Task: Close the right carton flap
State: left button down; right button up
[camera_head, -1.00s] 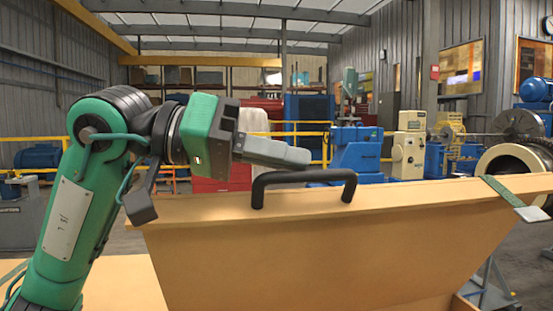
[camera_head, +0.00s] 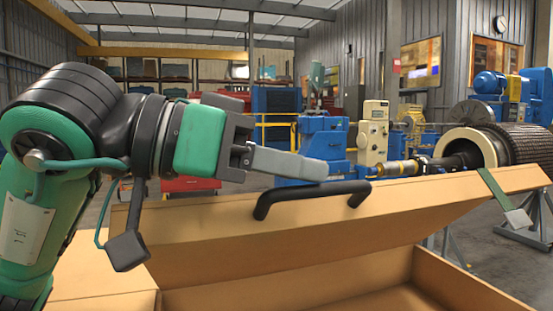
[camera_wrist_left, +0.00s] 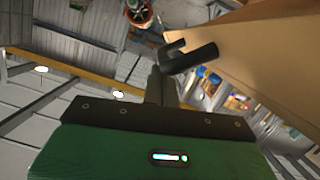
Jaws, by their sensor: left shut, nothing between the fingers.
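The carton flap (camera_head: 300,236) is a tan panel tilted up, with a black handle (camera_head: 312,192) on its upper edge. Below it the carton's inside (camera_head: 400,298) shows open. My left gripper (camera_head: 322,170) is shut and empty, its grey fingers just above and behind the handle. I cannot tell whether the fingers touch it. In the left wrist view the flap (camera_wrist_left: 262,50) and the handle (camera_wrist_left: 190,58) show beside the closed fingers (camera_wrist_left: 160,85). A green strap with a grey end (camera_head: 518,217) hangs over the flap's right edge. My right gripper is not in view.
A large rotor (camera_head: 510,148) stands behind the carton at the right, on a grey stand (camera_head: 538,222). Blue and cream machines (camera_head: 372,132) stand farther back.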

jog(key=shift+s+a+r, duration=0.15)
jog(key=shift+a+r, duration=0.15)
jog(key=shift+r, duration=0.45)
